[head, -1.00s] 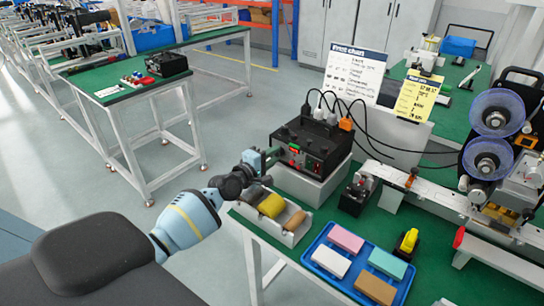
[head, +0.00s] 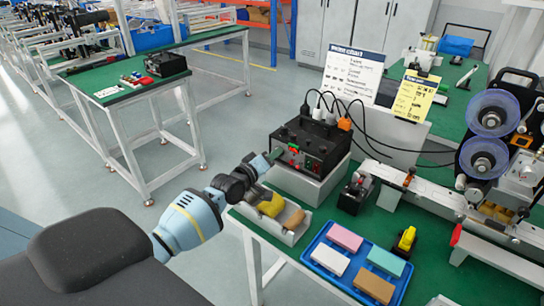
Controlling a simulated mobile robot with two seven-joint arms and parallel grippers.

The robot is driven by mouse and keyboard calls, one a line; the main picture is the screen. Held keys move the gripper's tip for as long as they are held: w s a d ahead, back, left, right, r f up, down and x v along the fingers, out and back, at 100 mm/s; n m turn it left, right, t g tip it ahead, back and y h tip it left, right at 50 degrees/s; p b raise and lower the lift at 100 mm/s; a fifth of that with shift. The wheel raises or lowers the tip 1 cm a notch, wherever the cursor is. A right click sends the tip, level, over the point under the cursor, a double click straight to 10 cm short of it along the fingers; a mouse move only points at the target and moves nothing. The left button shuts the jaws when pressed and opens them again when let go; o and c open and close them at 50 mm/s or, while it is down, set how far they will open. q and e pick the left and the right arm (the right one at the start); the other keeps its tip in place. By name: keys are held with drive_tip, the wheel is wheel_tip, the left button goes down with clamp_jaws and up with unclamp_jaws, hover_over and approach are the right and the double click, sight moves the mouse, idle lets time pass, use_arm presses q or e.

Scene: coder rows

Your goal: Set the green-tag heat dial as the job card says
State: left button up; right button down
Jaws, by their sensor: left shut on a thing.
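The black heat control box (head: 325,150) stands on a light plinth at the left end of the green bench. Its front has small red and green marks and knobs. My left gripper (head: 272,158) is shut at the left part of this front, on what seems to be a heat dial. The gripper hides the dial, so its setting and tag cannot be read. A yellow card (head: 414,97) and a white chart (head: 352,74) stand behind the box; their small print is unreadable. My right gripper is out of view.
A grey tray (head: 285,232) with a yellow and a brown piece lies below my left gripper. A blue tray (head: 317,256) with coloured blocks is to its right. Black cables run from the box towards the machine with purple reels (head: 487,113).

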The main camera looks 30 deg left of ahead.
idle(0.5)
use_arm(q)
drive_tip(key=o, duration=1)
drive_tip(key=shift+s, duration=0.1)
drive_tip(key=s, duration=0.3)
drive_tip(key=s+p, duration=0.1)
drive_tip(key=s, duration=0.2)
drive_tip(key=shift+a+r, duration=0.15)
drive_tip(key=shift+s, duration=0.8)
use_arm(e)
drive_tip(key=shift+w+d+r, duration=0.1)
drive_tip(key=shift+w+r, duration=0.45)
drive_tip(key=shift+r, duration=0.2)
